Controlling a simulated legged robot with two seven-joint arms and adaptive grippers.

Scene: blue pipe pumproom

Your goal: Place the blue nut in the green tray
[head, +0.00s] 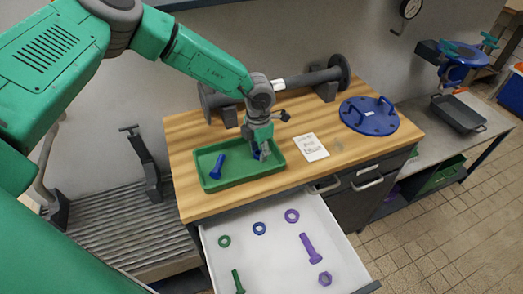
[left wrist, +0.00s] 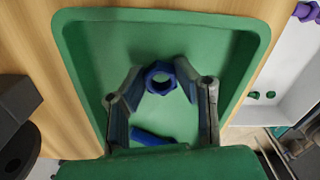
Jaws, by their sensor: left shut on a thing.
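The green tray (head: 236,180) lies on the wooden worktop, and its inside fills much of the left wrist view (left wrist: 82,50). My left gripper (head: 262,152) reaches down into the right part of the tray. In the left wrist view my left gripper (left wrist: 160,78) is shut on the blue nut (left wrist: 159,91), with a finger on each side. In the head view the nut (head: 256,155) is partly hidden by the fingers. A blue bolt (head: 217,165) lies in the tray left of the nut; it also shows in the left wrist view (left wrist: 152,138). My right gripper is out of view.
An open white drawer (head: 270,262) below the worktop holds green, blue and purple rings, a purple bolt (head: 308,247), a green bolt (head: 238,282) and a purple nut (head: 325,278). A grey pipe (head: 300,80), a white card (head: 310,147) and a blue flange (head: 368,117) stand on the worktop.

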